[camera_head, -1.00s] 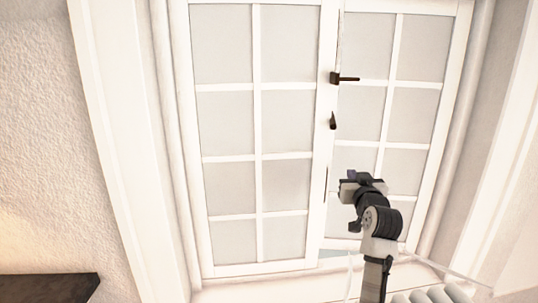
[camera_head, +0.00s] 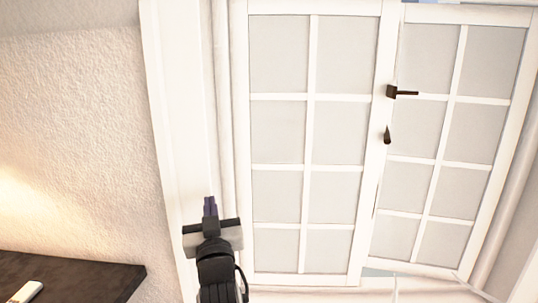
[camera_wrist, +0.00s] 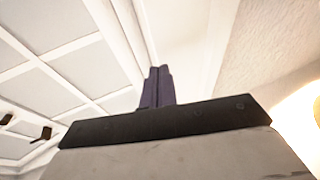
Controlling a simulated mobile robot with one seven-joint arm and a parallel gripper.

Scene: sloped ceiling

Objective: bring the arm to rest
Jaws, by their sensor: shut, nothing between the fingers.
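My gripper (camera_head: 210,207) is at the lower middle of the head view, in front of the white window frame's left side. Its two dark purple fingers are together and point up, with nothing between them. In the wrist view my gripper (camera_wrist: 157,86) also shows shut and empty, with white trim and the window behind it. My arm below it runs out of the head view's bottom edge.
A white double window (camera_head: 335,130) with a dark handle (camera_head: 400,92) fills the right side. A dark shelf or table top (camera_head: 75,280) with a small white object (camera_head: 25,292) is at lower left. The textured wall (camera_head: 80,130) is bare.

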